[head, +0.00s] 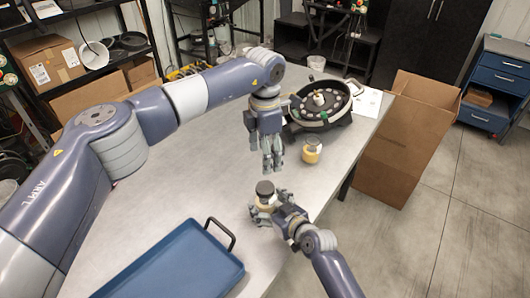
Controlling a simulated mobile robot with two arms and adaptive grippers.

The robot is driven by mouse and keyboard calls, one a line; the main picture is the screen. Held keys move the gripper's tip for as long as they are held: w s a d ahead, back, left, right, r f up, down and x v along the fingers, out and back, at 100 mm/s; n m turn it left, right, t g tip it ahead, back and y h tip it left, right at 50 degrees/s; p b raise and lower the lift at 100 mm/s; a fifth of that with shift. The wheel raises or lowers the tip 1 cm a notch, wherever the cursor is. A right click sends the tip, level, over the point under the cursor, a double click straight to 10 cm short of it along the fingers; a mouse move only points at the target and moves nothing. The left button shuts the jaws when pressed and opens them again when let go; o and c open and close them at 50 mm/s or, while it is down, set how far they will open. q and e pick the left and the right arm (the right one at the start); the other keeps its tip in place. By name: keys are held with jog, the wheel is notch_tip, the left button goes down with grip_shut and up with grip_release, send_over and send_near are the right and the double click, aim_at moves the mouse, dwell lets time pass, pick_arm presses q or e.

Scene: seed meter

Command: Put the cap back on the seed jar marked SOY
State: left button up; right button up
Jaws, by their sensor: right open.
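A small jar with a dark round top (265,188) stands near the table's right edge; its lower part looks tan and is partly hidden by my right gripper. My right gripper (262,210) is open, with its fingers around or beside this jar. A second jar (311,152), with a yellow-orange band and a pale greyish top, stands farther back to the right. My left gripper (272,163) points down above the table, behind the dark-topped jar and left of the yellow one. Its fingers look close together, too small to judge. No SOY marking is readable, and no loose cap is clearly visible.
A black round seed meter (320,118) sits at the table's back right, with a white paper (367,103) beside it. A blue tray (170,268) with a black handle lies at the front. A tall cardboard box (395,150) stands off the right edge. The table's middle is clear.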

jog(key=v, duration=1)
jog(key=shift+f, duration=0.1)
